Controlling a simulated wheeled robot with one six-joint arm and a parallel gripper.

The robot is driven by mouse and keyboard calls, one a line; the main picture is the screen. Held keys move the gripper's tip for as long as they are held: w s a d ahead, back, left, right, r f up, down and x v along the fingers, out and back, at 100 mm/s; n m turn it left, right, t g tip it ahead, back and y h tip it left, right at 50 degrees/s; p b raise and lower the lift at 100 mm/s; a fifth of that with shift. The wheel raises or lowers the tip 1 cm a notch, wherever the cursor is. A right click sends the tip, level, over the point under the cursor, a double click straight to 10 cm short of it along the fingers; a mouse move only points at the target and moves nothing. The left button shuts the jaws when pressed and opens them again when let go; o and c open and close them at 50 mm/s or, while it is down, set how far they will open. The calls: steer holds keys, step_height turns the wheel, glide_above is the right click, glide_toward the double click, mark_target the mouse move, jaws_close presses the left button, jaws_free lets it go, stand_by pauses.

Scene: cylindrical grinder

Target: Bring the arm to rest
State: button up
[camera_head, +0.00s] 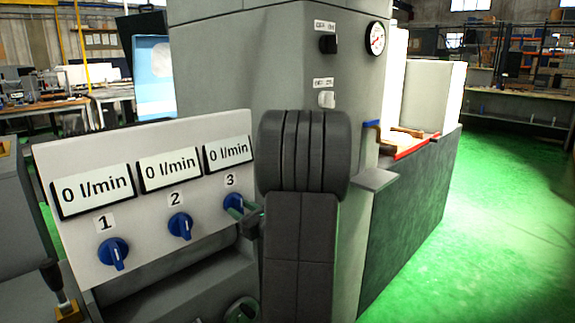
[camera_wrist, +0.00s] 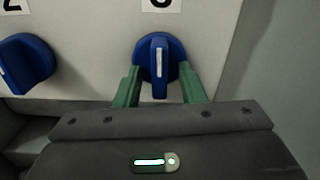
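My gripper (camera_wrist: 160,85) has its two green fingers spread apart, one on each side of the blue knob 3 (camera_wrist: 159,60). The knob's grip points straight up and down, with clear space between it and each finger. Whether the fingertips touch the knob's round rim I cannot tell. In the head view, my gripper (camera_head: 240,213) is at the right end of the white panel (camera_head: 75,150), partly covering knob 3 (camera_head: 233,202). My dark arm rises in front of the machine and hides part of it.
Knob 1 (camera_head: 113,253) and knob 2 (camera_head: 180,226) sit left of knob 3, under displays reading 0 l/min. The grey machine housing (camera_head: 230,60) stands close behind my arm. A small grey ledge (camera_head: 376,180) juts out at right. Green floor (camera_head: 490,220) is clear farther right.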

steer(key=n+b, duration=0.1)
steer(key=n, duration=0.1)
steer(key=n+b, duration=0.1)
steer(key=b, duration=0.1)
steer(key=shift+f+n, duration=0.2)
steer(key=shift+n, duration=0.2)
steer(key=shift+w+r+n+b, duration=0.1)
steer(key=shift+r+n+b, duration=0.1)
steer(key=shift+n+b, duration=0.7)
steer(key=shift+r+n, duration=0.1)
steer(key=shift+n, duration=0.2)
